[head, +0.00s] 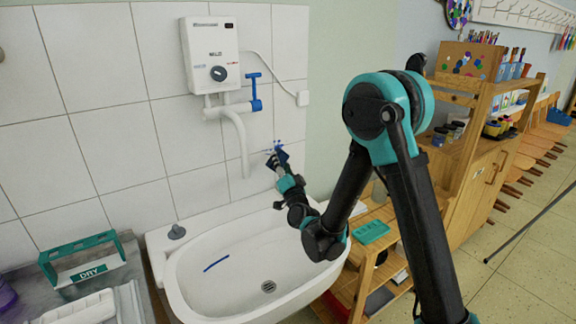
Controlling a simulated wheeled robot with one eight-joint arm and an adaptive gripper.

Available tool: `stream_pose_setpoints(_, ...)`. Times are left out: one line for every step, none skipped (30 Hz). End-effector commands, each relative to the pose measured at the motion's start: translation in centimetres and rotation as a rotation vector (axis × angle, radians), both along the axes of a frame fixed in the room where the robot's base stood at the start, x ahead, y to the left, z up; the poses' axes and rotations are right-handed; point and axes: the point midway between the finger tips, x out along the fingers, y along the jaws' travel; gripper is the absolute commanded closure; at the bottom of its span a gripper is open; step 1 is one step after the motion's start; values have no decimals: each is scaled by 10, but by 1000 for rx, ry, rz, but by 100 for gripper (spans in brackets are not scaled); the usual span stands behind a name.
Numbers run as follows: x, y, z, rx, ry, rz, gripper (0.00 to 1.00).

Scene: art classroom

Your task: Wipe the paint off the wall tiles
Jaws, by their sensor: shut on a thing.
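The white wall tiles (110,110) stand behind the sink. Small blue paint marks (277,142) show on the tiles near their right edge, right of the tap spout. My gripper (275,163) is at the wall just below these marks, shut on a small dark blue thing (282,155), perhaps a cloth or sponge. It looks against or very close to the tiles; contact cannot be told. The gripper and the held thing hide part of the tiles there.
A water heater (211,55) with a spout and blue-handled tap (254,92) hangs left of my gripper. A green DRY rack (82,262) stands at left, wooden shelves (468,110) at right.

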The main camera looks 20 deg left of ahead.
Motion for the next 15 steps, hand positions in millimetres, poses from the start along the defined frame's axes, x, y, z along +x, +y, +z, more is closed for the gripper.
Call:
stream_pose_setpoints(-5, 3, 2, 11, -9, 0, 76)
stream_pose_setpoints(-7, 4, 3, 15, -14, -1, 76)
stream_pose_setpoints(-8, 4, 4, 21, -18, -2, 76)
stream_pose_setpoints(-9, 5, 5, 25, -21, -3, 76)
stream_pose_setpoints(-9, 6, 5, 26, -22, -4, 76)
stream_pose_setpoints(-8, 7, 6, 27, -23, -5, 76)
stream_pose_setpoints(-7, 8, 6, 27, -23, -5, 76)
stream_pose_setpoints(-5, 10, 6, 27, -23, -5, 76)
stream_pose_setpoints(-3, 12, 6, 27, -23, -5, 76)
stream_pose_setpoints(-2, 14, 5, 27, -23, -5, 76)
stream_pose_setpoints(0, 16, 5, 26, -23, -5, 76)
stream_pose_setpoints(3, 19, 5, 26, -23, -5, 76)
stream_pose_setpoints(5, 22, 5, 26, -23, -5, 76)
stream_pose_setpoints(7, 24, 5, 26, -23, -5, 76)
stream_pose_setpoints(10, 27, 5, 26, -23, -5, 76)
